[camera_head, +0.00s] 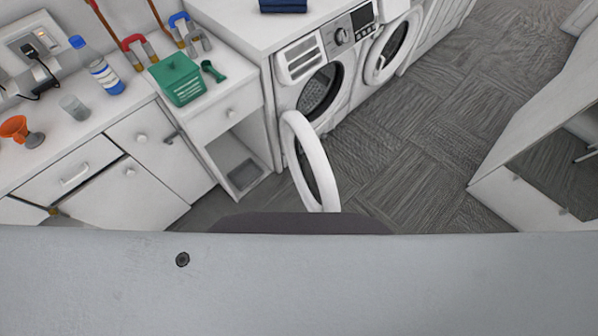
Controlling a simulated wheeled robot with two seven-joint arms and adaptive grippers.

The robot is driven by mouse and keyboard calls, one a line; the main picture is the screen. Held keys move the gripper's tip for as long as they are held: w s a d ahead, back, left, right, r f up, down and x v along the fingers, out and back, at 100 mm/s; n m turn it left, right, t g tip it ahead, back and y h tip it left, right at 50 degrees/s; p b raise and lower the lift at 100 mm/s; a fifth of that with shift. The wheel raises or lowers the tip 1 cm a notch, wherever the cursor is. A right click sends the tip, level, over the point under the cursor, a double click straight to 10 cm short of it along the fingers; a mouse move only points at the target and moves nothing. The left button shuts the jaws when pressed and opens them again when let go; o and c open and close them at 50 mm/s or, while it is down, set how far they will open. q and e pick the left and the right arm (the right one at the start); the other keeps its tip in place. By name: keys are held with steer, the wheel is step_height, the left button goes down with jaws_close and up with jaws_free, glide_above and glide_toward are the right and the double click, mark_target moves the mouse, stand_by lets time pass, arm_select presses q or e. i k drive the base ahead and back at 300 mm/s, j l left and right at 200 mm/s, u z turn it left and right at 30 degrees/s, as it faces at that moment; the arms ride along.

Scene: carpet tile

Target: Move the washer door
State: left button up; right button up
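The washer (300,62) stands at the top centre, white, with a grey control panel and a dial. Its round door (296,128) has a white rim and dark glass. The door stands wide open, swung out from the front toward me, and the dark drum opening (320,92) shows behind it. The lower end of the door reaches close to the grey surface across the bottom of the view. Neither of my grippers can be made out, and nothing is seen touching the door.
A second machine with a round door (393,48) stands to the right of the washer. White cabinets (160,150) with a counter holding a green box (178,80) and bottles run along the left. Carpet floor (420,150) is clear right of the door. A white cabinet (520,200) stands at right.

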mark_target(308, 171)
steer(key=j+z, duration=0.2)
steer(key=j, duration=0.25)
steer(key=j+z, duration=0.2)
steer(key=j, duration=0.25)
steer(key=k+j+z, duration=0.2)
steer(key=j, duration=0.2)
steer(key=j+z, duration=0.2)
steer(key=j, duration=0.2)
steer(key=k+j+z, duration=0.2)
steer(key=j, duration=0.2)
steer(key=k+j+z, duration=0.2)
steer(key=j, duration=0.2)
steer(key=k+j+z, duration=0.2)
steer(key=j, duration=0.15)
steer(key=k+j+z, duration=0.2)
steer(key=j, duration=0.15)
steer(key=i, duration=0.05)
